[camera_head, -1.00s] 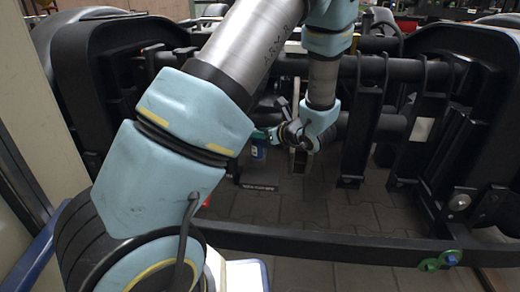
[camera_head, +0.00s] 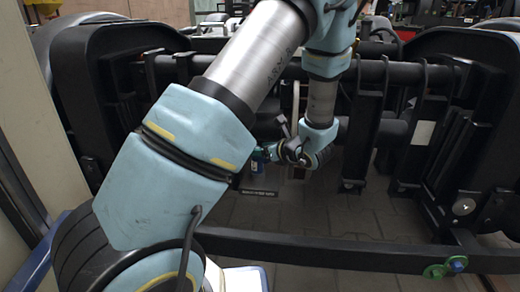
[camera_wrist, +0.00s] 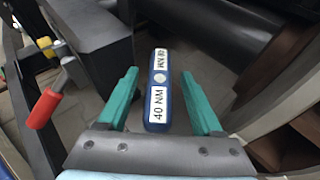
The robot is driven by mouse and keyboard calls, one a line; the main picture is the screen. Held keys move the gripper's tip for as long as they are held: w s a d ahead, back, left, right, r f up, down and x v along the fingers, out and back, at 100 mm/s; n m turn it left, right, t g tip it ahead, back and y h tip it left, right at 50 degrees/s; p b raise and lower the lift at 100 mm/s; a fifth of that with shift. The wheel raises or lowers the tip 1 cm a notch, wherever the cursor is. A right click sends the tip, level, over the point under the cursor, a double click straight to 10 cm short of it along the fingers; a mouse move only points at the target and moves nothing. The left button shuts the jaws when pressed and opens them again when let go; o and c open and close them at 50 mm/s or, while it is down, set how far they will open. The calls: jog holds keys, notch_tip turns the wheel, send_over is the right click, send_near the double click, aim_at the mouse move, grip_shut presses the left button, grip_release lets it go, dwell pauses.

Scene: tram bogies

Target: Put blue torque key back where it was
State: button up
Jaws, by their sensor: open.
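The blue torque key (camera_wrist: 161,79) shows in the wrist view as a blue body with white labels, one reading "40 NM". It lies in line with the gap between the green fingers of my gripper (camera_wrist: 159,88). The fingers are apart, with space visible on both sides of the key. I cannot tell how far below the fingertips it is. In the head view my gripper (camera_head: 262,154) is small, low inside the bogie frame and partly hidden by my arm. I cannot make out the key clearly there.
A dark block (camera_wrist: 88,40) and a red-handled lever (camera_wrist: 44,108) are left of the fingers. A thick black cylinder (camera_wrist: 215,30) is at upper right. In the head view a black crossbar (camera_head: 340,252) spans the front, with a green and blue fitting (camera_head: 445,267).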

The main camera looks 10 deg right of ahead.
jog(key=shift+r, duration=0.1)
jog(key=shift+s+d+r+p, duration=0.1)
jog(key=shift+s+r+p, duration=0.05)
jog(key=shift+r+p, duration=0.15)
jog(key=p+v, duration=0.5)
jog(key=v, duration=0.6)
jog(key=s+a+r+n+g+h, duration=0.2)
jog(key=s+a+n+g+h, duration=0.1)
jog(key=a+n, duration=0.7)
jog(key=s+a+r+n+g+h, duration=0.3)
jog(key=s+a+n+g, duration=0.3)
jog(key=n, duration=1.3)
jog(key=a+g+h, duration=0.1)
jog(key=a, duration=0.3)
jog(key=shift+a+b, duration=0.3)
jog(key=shift+r, duration=0.1)
